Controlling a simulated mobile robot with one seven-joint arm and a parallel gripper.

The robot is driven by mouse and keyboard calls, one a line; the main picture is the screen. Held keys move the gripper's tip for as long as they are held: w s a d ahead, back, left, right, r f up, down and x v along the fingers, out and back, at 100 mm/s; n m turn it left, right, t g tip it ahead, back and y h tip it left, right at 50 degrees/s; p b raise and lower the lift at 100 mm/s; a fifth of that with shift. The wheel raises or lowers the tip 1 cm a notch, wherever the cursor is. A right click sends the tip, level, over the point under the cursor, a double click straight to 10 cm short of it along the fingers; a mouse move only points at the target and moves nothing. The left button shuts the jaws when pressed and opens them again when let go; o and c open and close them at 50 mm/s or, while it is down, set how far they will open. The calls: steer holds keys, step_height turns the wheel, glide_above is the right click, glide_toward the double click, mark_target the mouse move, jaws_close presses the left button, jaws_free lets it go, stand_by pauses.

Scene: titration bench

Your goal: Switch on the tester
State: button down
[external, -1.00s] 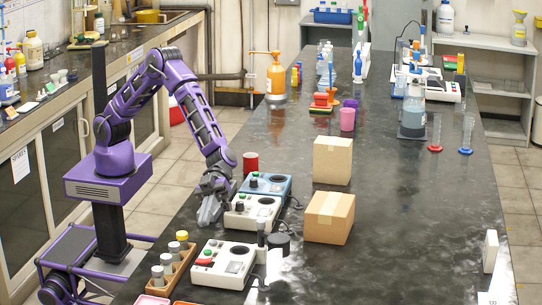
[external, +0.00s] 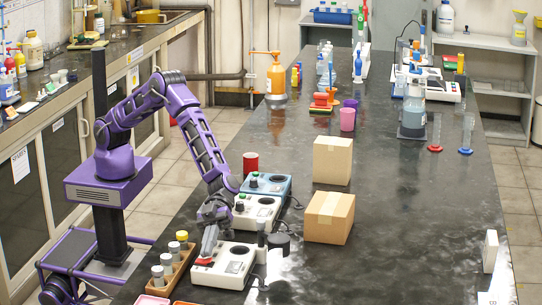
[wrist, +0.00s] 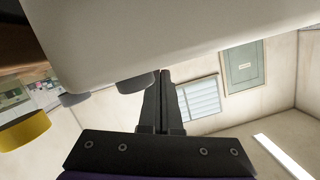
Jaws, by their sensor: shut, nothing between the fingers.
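Three similar boxes, each with a dark round well, stand along the near left of the bench in the external view. The nearest is white (external: 238,278), the middle one is white (external: 268,207), and the far one is blue (external: 275,182). I cannot tell by label which is the tester. My gripper (external: 207,254) is shut and empty, pointing down at the left end of the nearest white box, over its buttons, which it mostly hides. Contact cannot be told.
A wooden rack of vials (external: 178,272) stands close left of the nearest box; a yellow cap (wrist: 25,132) shows in the wrist view. Cardboard boxes (external: 329,218) stand farther right. The bench's right side is mostly clear.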

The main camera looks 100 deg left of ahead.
steer(key=shift+r+p, duration=0.1)
steer(key=shift+p, duration=0.3)
steer(key=shift+w+n+p, duration=0.25)
steer(key=shift+n+p, duration=0.15)
steer(key=shift+p, duration=0.85)
steer(key=shift+f+b, duration=0.4)
steer(key=shift+f, duration=0.1)
step_height(320, 180, up, 4)
steer(key=p, duration=0.3)
steer(key=shift+r+p, duration=0.2)
steer(key=shift+p, duration=0.15)
steer(key=w+v, duration=0.1)
steer(key=v, duration=0.9)
steer(key=shift+s, duration=0.1)
